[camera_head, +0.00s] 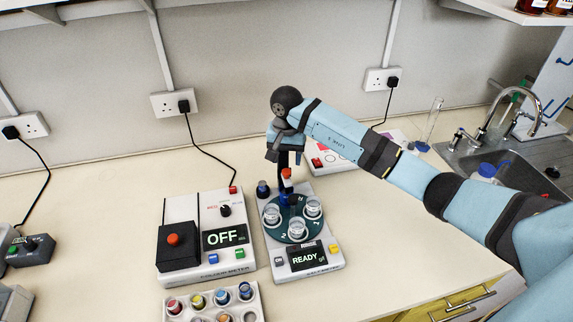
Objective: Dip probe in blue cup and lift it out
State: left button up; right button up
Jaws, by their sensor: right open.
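A meter (306,258) whose display reads READY carries a round dark green plate with several clear glass cups (271,214). An upright piece with a red and white top (287,176), possibly the probe, stands at the back of this plate; its lower part looks dark and blue. My right gripper (286,161) points down just above and around its top, with its jaws open. A small dark blue cup or knob (263,189) sits at the meter's back left corner. I cannot tell which item is the blue cup; my arm and gripper hide part of the plate's back. My left gripper is out of view.
A second meter (180,205) reading OFF stands close on the left. A rack (176,316) of coloured vials is in front of it. A white device (330,160) lies behind my right arm. A sink (520,152) is at the right. The front right counter is clear.

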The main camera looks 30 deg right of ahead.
aim_at(286, 171)
jog(key=shift+f+p, duration=0.3)
jog(key=shift+f, duration=1.95)
jog(key=shift+c, duration=0.3)
